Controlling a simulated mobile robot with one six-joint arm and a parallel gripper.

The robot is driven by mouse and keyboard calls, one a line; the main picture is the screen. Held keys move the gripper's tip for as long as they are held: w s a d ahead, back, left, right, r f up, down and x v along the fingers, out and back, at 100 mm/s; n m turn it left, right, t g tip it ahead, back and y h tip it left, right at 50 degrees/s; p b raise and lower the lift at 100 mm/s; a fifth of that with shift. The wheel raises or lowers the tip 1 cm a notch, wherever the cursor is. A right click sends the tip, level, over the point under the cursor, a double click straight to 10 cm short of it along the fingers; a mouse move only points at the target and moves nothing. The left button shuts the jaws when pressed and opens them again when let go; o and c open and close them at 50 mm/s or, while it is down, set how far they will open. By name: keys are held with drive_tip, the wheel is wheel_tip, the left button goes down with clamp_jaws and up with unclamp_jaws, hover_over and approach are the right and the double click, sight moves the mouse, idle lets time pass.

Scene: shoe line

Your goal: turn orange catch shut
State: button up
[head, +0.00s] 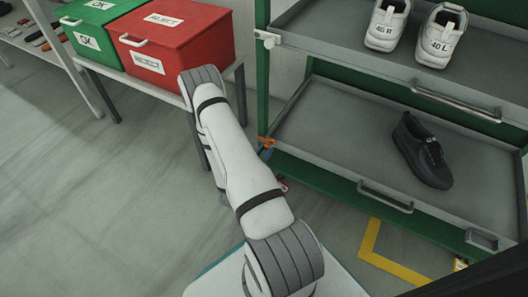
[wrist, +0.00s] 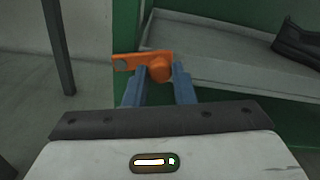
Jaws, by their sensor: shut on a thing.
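The orange catch (wrist: 128,62) is at the left front corner of the lower grey tray, by the green post. In the wrist view its flat arm points left, with a hole near its end, and its round knob (wrist: 160,68) sits between my fingertips. My gripper (wrist: 158,82) has blue fingers shut on the knob. In the head view the catch (head: 263,142) shows small beside the post, with a blue finger of my gripper (head: 266,152) just below it. My arm hides part of the area to the left.
The lower tray (head: 340,150) holds one black shoe (head: 424,152). The upper tray (head: 330,40) holds white shoes (head: 440,38) marked 40 R and 40 L. A red REJECT box (head: 180,45) and a green OK box (head: 95,40) stand on a bench at left. Open floor lies left of my arm.

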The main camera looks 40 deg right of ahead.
drive_tip(key=shift+s+f+m, duration=0.1)
drive_tip(key=shift+f+m, duration=0.25)
drive_tip(key=shift+m, duration=0.45)
drive_tip(key=shift+f+m, duration=0.3)
drive_tip(key=shift+m, duration=0.5)
clamp_jaws()
drive_tip(key=o, duration=1)
unclamp_jaws()
drive_tip(key=shift+c, duration=0.2)
drive_tip(key=p+v, duration=0.2)
drive_tip(key=v, duration=0.5)
drive_tip(key=shift+a, duration=0.4)
drive_tip(key=shift+s, duration=0.1)
